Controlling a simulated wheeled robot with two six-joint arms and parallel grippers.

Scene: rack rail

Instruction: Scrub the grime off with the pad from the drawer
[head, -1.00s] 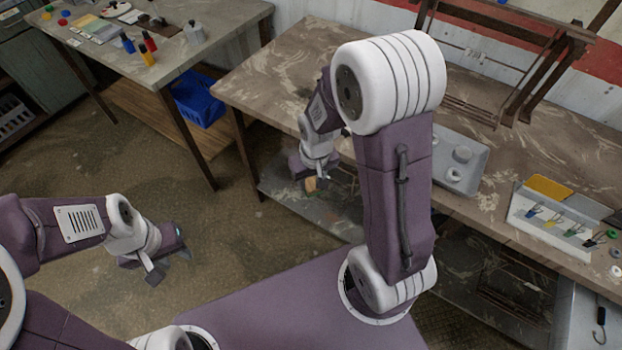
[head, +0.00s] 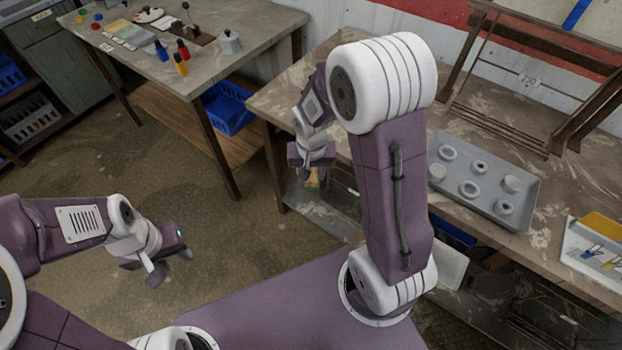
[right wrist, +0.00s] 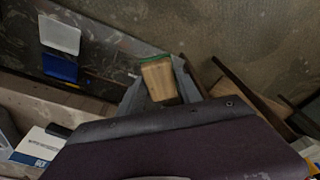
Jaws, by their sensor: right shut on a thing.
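My right gripper (head: 312,168) is shut on a tan pad (right wrist: 158,80) with a green edge. In the right wrist view the pad sits between the two grey fingers (right wrist: 158,90). In the head view only a little of the pad (head: 312,181) shows below the gripper, in front of the brown workbench (head: 285,95). My left gripper (head: 171,266) is open and empty, over the floor at the left. I cannot make out the grime for certain among the pale marks on the benchtop. No open drawer shows in the head view.
A grey tray (head: 447,202) with several round parts stands on the workbench, with a dark rack (head: 560,115) behind it. Another table (head: 255,25) with bottles and small things is at the upper left. A blue crate (head: 232,112) sits below it. Floor between is clear.

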